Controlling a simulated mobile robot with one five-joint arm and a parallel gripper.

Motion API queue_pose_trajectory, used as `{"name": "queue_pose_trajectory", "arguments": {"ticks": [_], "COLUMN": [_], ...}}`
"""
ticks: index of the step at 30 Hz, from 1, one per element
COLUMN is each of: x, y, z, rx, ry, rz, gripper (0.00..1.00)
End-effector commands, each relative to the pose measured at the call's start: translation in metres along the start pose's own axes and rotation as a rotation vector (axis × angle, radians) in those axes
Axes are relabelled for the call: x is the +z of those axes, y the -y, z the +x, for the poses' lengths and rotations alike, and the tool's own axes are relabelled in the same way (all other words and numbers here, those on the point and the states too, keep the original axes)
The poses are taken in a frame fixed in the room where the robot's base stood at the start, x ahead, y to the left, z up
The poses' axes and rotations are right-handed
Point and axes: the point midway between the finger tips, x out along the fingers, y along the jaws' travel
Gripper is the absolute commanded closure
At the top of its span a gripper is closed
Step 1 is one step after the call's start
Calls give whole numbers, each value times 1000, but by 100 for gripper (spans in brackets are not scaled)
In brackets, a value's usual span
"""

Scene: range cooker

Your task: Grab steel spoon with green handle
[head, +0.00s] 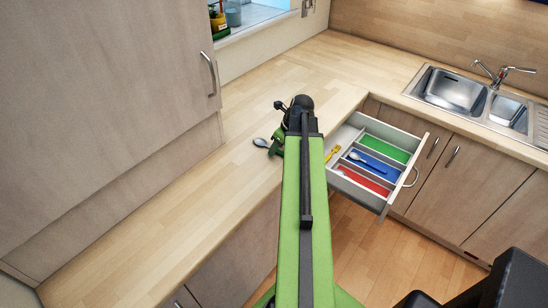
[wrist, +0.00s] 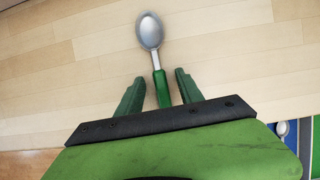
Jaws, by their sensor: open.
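The steel spoon (wrist: 150,38) with a green handle lies on the wooden worktop, its bowl pointing away from my gripper in the wrist view. Its green handle (wrist: 162,88) runs down between my two green fingers. In the head view the spoon's bowl (head: 261,142) shows left of my arm's end, and its handle is mostly hidden by my arm. My gripper (wrist: 157,88) is open, with one finger on each side of the handle and a visible gap on both sides. I cannot tell how high the fingers are above the worktop.
An open drawer (head: 412,178) right of my arm has green, blue and red compartments. A yellow utensil (head: 332,153) and another spoon (head: 356,157) lie in it. The worktop (head: 170,205) is clear to the left. A sink (head: 455,92) is at the far right.

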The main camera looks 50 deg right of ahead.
Motion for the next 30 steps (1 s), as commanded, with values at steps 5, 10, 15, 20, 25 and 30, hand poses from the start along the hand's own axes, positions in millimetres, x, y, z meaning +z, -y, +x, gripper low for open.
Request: {"name": "queue_pose_trajectory", "arguments": {"ticks": [5,10,15,20,25,30], "x": [1,1,0,0,0,1], "y": [0,0,-1,-1,-1,-1], "z": [0,0,2,2,2,2], "rx": [0,0,0,0,0,0], "ry": [0,0,0,0,0,0], "rz": [0,-1,-1,-1,-2,-2], "gripper": [56,56,58,79,100,100]}}
